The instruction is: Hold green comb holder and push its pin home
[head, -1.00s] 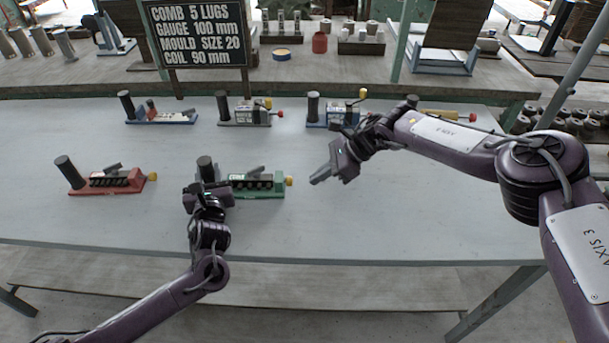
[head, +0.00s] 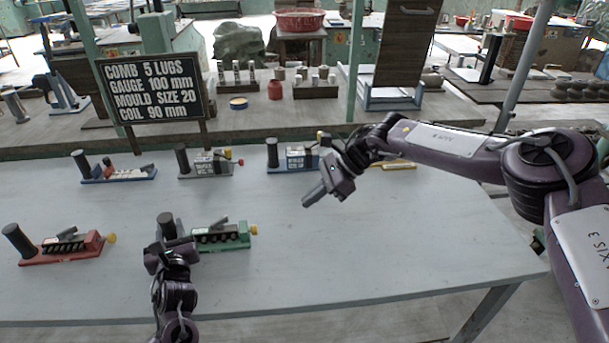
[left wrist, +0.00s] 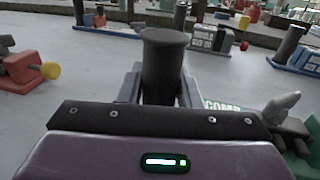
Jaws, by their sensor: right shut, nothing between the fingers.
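The green comb holder (head: 228,238) lies on the near part of the table, with a dark upright post (head: 167,226) at its left end and a yellow-knobbed pin (head: 254,229) sticking out at its right end. My left gripper (head: 168,245) is at the post. In the left wrist view the post (left wrist: 164,70) stands between the two fingers, which close against its sides; the holder's green body (left wrist: 298,135) is partly hidden at the right. My right gripper (head: 308,198) is shut and empty, above the table to the right of and beyond the yellow knob.
A red holder (head: 62,248) lies to the left. Blue (head: 120,175), grey (head: 208,165) and another blue holder (head: 290,160) stand in a row behind, below a black sign (head: 153,90). The table (head: 380,245) is clear to the right of the green holder.

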